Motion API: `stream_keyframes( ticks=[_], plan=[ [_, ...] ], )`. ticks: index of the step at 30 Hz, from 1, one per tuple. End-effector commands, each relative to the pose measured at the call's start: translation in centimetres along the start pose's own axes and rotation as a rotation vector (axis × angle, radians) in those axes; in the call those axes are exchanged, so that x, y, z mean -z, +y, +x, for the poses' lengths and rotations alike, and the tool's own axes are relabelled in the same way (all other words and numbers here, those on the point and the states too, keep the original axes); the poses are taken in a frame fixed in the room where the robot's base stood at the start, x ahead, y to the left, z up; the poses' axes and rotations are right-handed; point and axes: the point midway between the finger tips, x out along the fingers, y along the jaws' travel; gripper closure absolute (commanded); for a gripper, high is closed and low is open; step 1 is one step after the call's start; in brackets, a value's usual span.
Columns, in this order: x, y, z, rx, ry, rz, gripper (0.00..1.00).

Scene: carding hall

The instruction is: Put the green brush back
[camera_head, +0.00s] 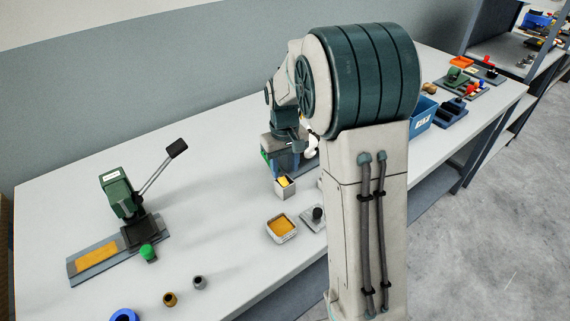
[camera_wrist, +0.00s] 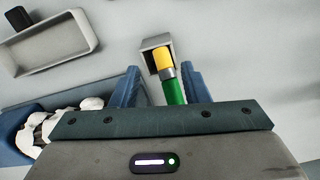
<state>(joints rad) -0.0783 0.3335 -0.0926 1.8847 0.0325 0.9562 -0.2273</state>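The green brush (camera_wrist: 175,93) has a green handle, a silver collar and a yellow end. In the wrist view it lies between the two blue fingers of my gripper (camera_wrist: 160,88), nearer the right one. A gap shows between it and the left finger, so the gripper looks open around it. The yellow end overlaps the mouth of a small grey box (camera_wrist: 151,43); I cannot tell how deep it sits. In the head view my gripper (camera_head: 287,163) is over the table, just above this box (camera_head: 284,192), where yellow shows. The lower handle is hidden by my gripper.
A square tray with orange-brown filling (camera_head: 282,229) and a black-knobbed plate (camera_head: 314,218) stand in front. A green lever press (camera_head: 118,193) is at the left. A blue bin (camera_head: 421,113) stands at the right. The table between press and gripper is clear.

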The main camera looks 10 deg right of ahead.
Motion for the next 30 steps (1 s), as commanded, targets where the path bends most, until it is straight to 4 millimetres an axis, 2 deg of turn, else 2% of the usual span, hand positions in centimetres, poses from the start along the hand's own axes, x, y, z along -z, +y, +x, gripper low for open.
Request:
stream_keyframes(
  ticks=[8,11,21,25,30],
  plan=[
    [0.2,0.1,-0.9,-0.002,0.009,0.0,0.58],
    [0.2,0.1,-2.3,-0.003,0.012,0.0,0.58],
    [0.2,0.1,-9.5,-0.003,0.014,0.001,0.58],
    [0.1,0.1,-11.3,-0.003,0.011,0.001,0.58],
    [0.1,0.1,-12.4,-0.003,0.01,0.001,0.58]
  ],
)
